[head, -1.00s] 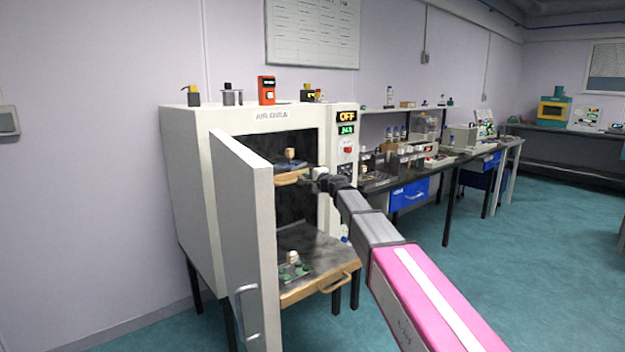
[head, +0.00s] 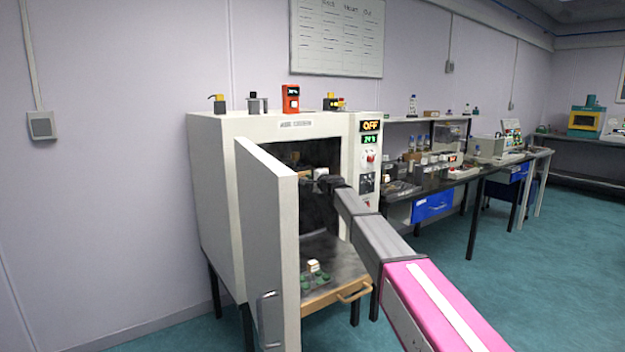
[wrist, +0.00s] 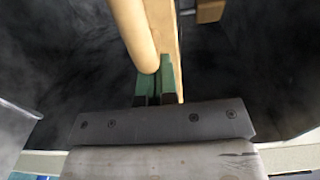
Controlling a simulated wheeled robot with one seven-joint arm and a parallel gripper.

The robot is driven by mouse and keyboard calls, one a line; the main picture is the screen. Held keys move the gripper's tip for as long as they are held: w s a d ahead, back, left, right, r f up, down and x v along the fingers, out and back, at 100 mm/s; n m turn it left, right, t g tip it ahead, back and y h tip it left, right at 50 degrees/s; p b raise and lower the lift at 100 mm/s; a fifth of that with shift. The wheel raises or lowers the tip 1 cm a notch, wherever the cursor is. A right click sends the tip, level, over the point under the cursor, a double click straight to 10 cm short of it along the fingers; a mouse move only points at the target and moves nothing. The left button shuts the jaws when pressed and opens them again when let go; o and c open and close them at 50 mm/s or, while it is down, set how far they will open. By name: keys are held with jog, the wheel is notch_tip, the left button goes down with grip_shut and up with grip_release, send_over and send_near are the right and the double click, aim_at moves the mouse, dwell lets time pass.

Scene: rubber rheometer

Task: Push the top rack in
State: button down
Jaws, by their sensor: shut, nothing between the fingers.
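The air oven (head: 217,190) stands with its door (head: 268,240) open to the left. The top rack (head: 296,175) is inside the upper part of the oven, mostly hidden by my wrist and the door. In the wrist view its wooden front (wrist: 168,50) and rounded handle (wrist: 135,38) show close up. My gripper (head: 316,180) reaches into the oven at the rack's front. In the wrist view, its green fingertips (wrist: 155,85) are together, empty, beside the handle and at the wooden front. I cannot tell whether they touch it.
The lower rack (head: 330,295) sticks out of the oven with a sample holder (head: 314,275) on it. The open door stands close to the left of my arm. The control panel (head: 369,155) reads OFF. A bench (head: 460,174) stands to the right; floor is clear before it.

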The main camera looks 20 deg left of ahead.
jog(key=shift+w+a+r, duration=0.15)
jog(key=shift+w+a, duration=0.05)
jog(key=shift+a, duration=0.05)
